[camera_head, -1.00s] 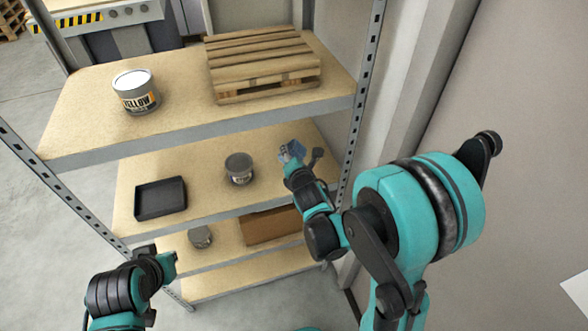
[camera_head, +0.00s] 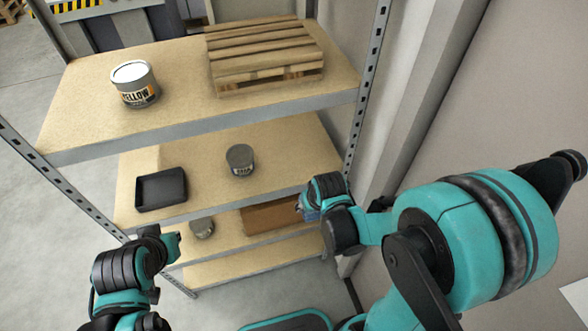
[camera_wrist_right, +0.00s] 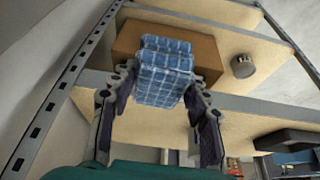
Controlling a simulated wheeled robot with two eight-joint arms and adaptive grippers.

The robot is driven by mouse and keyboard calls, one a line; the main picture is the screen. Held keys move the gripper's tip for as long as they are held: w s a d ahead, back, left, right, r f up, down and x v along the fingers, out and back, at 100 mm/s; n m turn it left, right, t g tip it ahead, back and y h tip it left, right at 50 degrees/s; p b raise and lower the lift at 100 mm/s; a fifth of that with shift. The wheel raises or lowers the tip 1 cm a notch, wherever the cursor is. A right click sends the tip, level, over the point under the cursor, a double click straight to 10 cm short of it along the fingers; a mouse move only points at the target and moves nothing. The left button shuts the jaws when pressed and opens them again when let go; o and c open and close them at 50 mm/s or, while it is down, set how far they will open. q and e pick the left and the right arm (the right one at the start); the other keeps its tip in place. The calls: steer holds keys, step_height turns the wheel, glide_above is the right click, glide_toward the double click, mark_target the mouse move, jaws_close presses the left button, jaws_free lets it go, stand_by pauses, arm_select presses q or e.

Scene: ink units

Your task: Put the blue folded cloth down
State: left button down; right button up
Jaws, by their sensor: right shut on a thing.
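The blue folded cloth (camera_wrist_right: 164,75) has a checked pattern and sits between the fingers of my right gripper (camera_wrist_right: 160,85) in the right wrist view. My right gripper is shut on it. In the head view a small blue part of the cloth (camera_head: 311,214) shows below my right gripper (camera_head: 306,205), in front of the shelf rack's right side. The cloth appears held in front of the lower shelf with the cardboard box, mostly hidden by the wrist. My left gripper (camera_head: 172,245) is at the lower left, in front of the rack; its fingers are unclear.
The middle shelf (camera_head: 205,155) holds a black tray (camera_head: 161,189) and a grey can (camera_head: 240,159). A cardboard box (camera_head: 270,216) and another can (camera_head: 202,228) are on the shelf below. The top shelf carries a yellow-labelled can (camera_head: 134,84) and a wooden pallet (camera_head: 264,57). The middle shelf's right part is clear.

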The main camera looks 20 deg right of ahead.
steer(key=w+b, duration=0.2)
steer(key=w, duration=1.2)
steer(key=shift+w, duration=0.15)
steer(key=w, duration=0.2)
steer(key=w+f+b, duration=0.1)
steer(key=shift+w+f, duration=0.15)
steer(key=shift+w, duration=0.25)
steer(key=shift+c, duration=0.4)
steer(key=o, duration=1.1)
steer(key=shift+s, duration=0.1)
